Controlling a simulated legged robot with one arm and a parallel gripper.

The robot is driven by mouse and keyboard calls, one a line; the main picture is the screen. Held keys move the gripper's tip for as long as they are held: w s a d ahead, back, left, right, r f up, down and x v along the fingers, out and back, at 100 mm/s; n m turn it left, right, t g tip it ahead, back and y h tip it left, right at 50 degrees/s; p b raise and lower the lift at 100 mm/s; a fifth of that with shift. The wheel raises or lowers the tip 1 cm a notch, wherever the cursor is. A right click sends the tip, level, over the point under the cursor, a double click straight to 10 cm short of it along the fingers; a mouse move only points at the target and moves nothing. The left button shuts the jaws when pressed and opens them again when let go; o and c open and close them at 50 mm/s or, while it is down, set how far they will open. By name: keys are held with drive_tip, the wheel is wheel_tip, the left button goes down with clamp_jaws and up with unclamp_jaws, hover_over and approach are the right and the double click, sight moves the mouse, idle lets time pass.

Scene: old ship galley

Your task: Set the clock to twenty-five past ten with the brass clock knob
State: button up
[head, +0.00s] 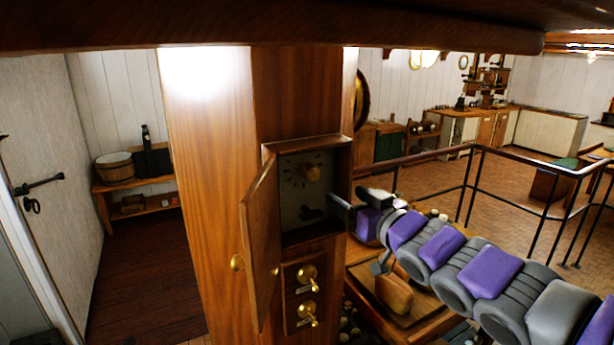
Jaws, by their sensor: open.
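A wooden clock box (343,160) is fixed to the wooden column, and its door (262,240) stands open to the left. Inside is a pale dial plate (290,196) with dark marks in an arc. The dial is small and angled, so I cannot read the set time. A dark shape sits low in the box; I cannot tell what it is. My gripper (354,203) is open at the box's right edge, below and right of the knob, and apart from it.
Two brass knobs (307,273) sit on a panel below the box. A wooden table (357,280) lies under my arm. Black railings (476,180) stand to the right. A bench with a bucket (115,167) is at the left, beside a white door (45,150).

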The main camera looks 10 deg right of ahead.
sight(315, 176)
drive_tip(key=x, duration=1.5)
drive_tip(key=shift+w+a, duration=0.2)
drive_tip(key=shift+w, duration=0.05)
drive_tip(key=c, duration=1)
drive_tip(key=shift+n, duration=0.8)
drive_tip(key=o, duration=1)
drive_tip(key=shift+d, duration=0.1)
drive_tip(key=shift+s, duration=0.15)
drive_tip(key=v, duration=1.7)
drive_tip(key=shift+p, duration=0.45)
